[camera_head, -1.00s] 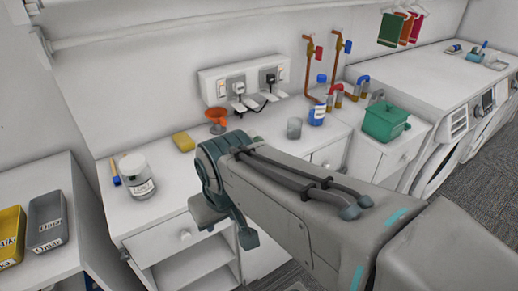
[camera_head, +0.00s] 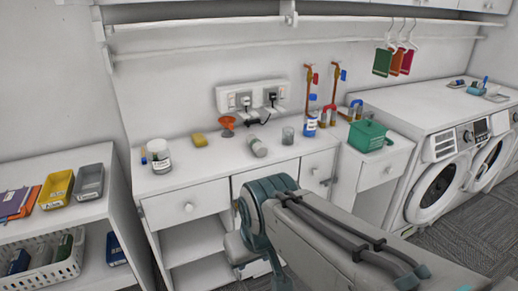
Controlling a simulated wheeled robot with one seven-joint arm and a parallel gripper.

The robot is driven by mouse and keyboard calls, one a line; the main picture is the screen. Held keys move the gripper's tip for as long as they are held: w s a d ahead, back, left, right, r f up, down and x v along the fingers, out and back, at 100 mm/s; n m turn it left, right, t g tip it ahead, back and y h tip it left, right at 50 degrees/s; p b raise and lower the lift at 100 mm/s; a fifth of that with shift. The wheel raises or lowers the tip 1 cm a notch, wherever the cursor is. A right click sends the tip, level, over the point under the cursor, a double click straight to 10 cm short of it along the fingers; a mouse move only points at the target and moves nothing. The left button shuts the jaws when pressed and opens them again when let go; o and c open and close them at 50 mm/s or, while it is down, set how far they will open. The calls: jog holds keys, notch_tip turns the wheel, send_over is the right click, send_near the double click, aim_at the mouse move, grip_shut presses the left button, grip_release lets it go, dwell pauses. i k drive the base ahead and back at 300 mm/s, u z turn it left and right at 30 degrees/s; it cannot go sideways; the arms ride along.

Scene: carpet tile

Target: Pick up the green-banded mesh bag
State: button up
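I cannot make out a green-banded mesh bag in this view. My arm reaches in from the bottom right, and its teal and grey joint hides part of the drawer front and the open shelves below the counter. My gripper does not show.
The white counter (camera_head: 180,183) holds a lidded jar (camera_head: 159,156), a yellow sponge (camera_head: 200,140), an orange funnel (camera_head: 227,125), a tipped container (camera_head: 258,146) and a blue-capped bottle (camera_head: 310,121). A green pot (camera_head: 368,135) stands to the right. A white basket (camera_head: 45,276) holds items at lower left.

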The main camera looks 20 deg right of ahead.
aim_at(257, 147)
jog(key=z, duration=0.6)
jog(key=i, duration=0.55)
jog(key=z, duration=0.9)
jog(key=i, duration=0.65)
jog(key=u, duration=0.65)
jog(key=i, duration=0.85)
jog(key=u, duration=0.9)
